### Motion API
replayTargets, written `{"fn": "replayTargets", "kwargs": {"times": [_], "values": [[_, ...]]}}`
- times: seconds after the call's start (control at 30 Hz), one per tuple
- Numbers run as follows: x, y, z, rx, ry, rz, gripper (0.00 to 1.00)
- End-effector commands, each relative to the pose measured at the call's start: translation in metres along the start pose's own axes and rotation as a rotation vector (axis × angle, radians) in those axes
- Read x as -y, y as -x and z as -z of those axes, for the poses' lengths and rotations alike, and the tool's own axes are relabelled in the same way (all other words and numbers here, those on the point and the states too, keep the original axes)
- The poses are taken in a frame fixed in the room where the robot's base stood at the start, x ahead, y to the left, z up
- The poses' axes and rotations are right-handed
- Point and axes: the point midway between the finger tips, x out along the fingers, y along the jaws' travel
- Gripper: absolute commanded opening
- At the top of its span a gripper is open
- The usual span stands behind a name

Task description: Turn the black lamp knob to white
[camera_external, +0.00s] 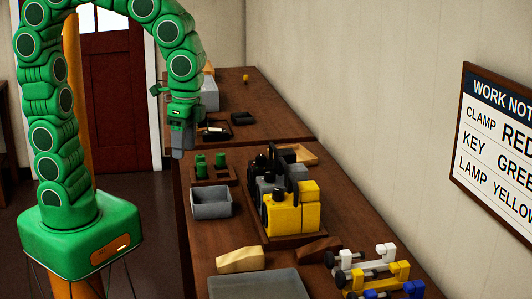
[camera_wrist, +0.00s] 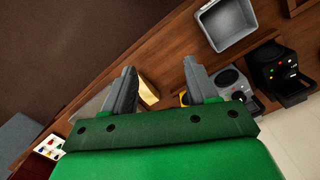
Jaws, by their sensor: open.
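The black unit (camera_wrist: 278,68) is at the right of the wrist view. It has a round dial area with small coloured dots; its knob setting is too small to tell. In the external view the black unit (camera_external: 269,160) stands behind the grey and yellow ones, mostly hidden. My gripper (camera_external: 181,152) hangs at the table's left edge, pointing down, away from the units. In the wrist view my gripper (camera_wrist: 160,66) has its fingers apart with nothing held between them.
A grey bin (camera_external: 211,204) and a tray with green cylinders (camera_external: 220,162) lie between my gripper and the yellow unit (camera_external: 289,212). Clamps (camera_external: 385,280) and wooden blocks (camera_external: 240,261) are in front. A wall sign (camera_external: 500,150) reads clamp red, key green, lamp yellow.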

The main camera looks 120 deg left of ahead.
Motion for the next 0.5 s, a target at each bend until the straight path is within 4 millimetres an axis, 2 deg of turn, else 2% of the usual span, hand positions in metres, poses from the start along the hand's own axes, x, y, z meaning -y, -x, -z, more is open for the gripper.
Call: {"fn": "replayTargets", "kwargs": {"times": [0.03,0.2,0.37,0.5], "values": [[0.014,0.000,0.012,-0.005,0.025,-0.002,0.58],[0.060,-0.001,0.046,-0.023,0.089,-0.006,0.58],[0.110,-0.006,0.071,-0.037,0.150,-0.008,0.58],[0.157,-0.013,0.090,-0.051,0.202,-0.008,0.58]]}}
